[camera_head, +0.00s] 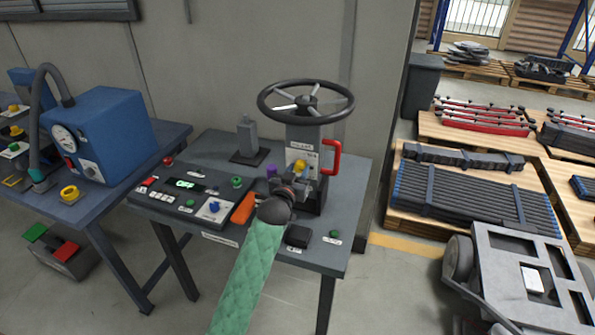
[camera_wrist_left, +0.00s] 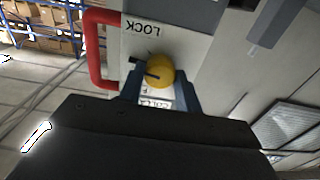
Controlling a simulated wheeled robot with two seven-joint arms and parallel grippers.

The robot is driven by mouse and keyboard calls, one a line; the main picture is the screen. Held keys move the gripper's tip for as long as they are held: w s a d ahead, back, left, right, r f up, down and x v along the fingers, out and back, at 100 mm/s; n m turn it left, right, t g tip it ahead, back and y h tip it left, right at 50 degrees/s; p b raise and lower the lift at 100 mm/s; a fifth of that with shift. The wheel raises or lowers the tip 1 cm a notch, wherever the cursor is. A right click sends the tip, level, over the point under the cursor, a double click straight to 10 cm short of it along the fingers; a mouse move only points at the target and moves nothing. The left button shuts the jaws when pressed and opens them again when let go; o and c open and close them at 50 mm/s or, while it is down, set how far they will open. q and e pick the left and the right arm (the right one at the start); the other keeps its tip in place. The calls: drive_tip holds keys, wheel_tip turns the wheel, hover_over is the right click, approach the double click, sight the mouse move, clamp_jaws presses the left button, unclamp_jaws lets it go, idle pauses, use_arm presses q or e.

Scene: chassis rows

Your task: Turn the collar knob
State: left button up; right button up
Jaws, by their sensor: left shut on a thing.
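The yellow collar knob (camera_head: 300,166) sits on the pale label plate of the grey column under the handwheel. In the left wrist view the knob (camera_wrist_left: 160,71) shows as a round yellow cap with a dark slot, beside the upside-down word LOCK. My left gripper (camera_head: 297,177), at the end of the green-sleeved arm, is at the plate. Its blue-grey fingers (camera_wrist_left: 158,92) stand on both sides of the knob and are shut on it. The finger contact is partly hidden. My right gripper is in neither view.
The dark handwheel (camera_head: 306,101) is above the knob, and a red handle (camera_head: 335,158) is close on the right. The panel (camera_head: 184,190) with buttons and an orange block (camera_head: 243,208) lie left of my arm. A blue machine (camera_head: 100,135) stands further left.

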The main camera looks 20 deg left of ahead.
use_arm(q)
drive_tip(key=n, duration=0.2)
drive_tip(key=shift+n+p, duration=0.3)
drive_tip(key=shift+n, duration=0.1)
drive_tip(key=n, duration=0.2)
drive_tip(key=shift+r+n+p, duration=0.1)
drive_tip(key=shift+n+p, duration=0.25)
drive_tip(key=shift+n, duration=0.45)
drive_tip(key=n+p, duration=0.1)
drive_tip(key=n, duration=0.2)
drive_tip(key=shift+n, duration=0.5)
drive_tip(key=o, duration=1)
drive_tip(key=shift+c, duration=0.2)
drive_tip(key=shift+s+p, duration=0.5)
drive_tip(key=shift+s, duration=0.05)
drive_tip(key=s+p, duration=0.2)
drive_tip(key=s, duration=0.4)
drive_tip(key=shift+s+a, duration=0.15)
drive_tip(key=shift+s, duration=0.2)
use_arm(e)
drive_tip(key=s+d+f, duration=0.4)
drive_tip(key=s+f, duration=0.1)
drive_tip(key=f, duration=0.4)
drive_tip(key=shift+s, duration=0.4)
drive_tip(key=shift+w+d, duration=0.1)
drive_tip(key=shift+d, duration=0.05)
